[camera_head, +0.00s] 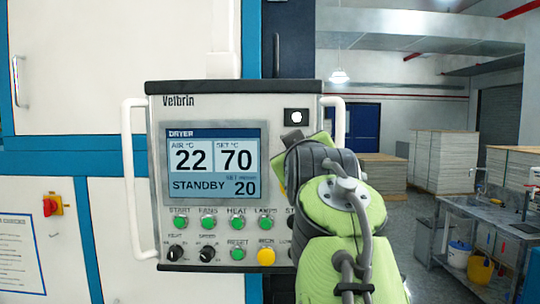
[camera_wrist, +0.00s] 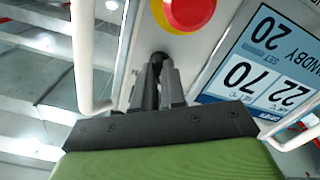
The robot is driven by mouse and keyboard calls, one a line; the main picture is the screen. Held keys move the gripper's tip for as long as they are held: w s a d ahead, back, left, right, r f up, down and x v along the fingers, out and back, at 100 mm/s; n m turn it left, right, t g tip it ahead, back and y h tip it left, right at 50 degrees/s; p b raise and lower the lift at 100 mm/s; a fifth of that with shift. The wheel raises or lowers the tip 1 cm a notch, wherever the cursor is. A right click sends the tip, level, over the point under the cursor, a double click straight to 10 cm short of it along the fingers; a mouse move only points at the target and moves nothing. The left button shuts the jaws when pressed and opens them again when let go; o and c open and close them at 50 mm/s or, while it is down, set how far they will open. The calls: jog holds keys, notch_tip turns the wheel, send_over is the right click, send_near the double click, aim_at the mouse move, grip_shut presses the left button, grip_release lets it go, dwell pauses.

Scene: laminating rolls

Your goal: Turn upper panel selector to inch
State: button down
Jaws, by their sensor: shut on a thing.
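The control panel (camera_head: 215,97) has a display on its left and several buttons and knobs below. In the wrist view, which is turned about upside down, my gripper (camera_wrist: 162,82) is at the panel face. Its dark fingers are closed around a small black selector knob (camera_wrist: 160,56), between the display and the panel's handle side. The fingers cover most of the knob, so I cannot read its pointer or labels. In the head view my gripper (camera_head: 294,140) is at the panel's right side, and its green body and my arm hide the selector.
A red emergency stop on yellow (camera_wrist: 188,10) is close to the fingers. White bar handles flank the panel, the left one (camera_head: 130,180) fully visible. The display (camera_head: 215,162) reads 22, 70 and STANDBY 20. A black square with a white light (camera_head: 296,117) is above my gripper.

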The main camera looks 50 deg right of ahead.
jog(key=shift+f, duration=0.15)
dwell(0.3)
jog(key=c, duration=1.2)
grip_release()
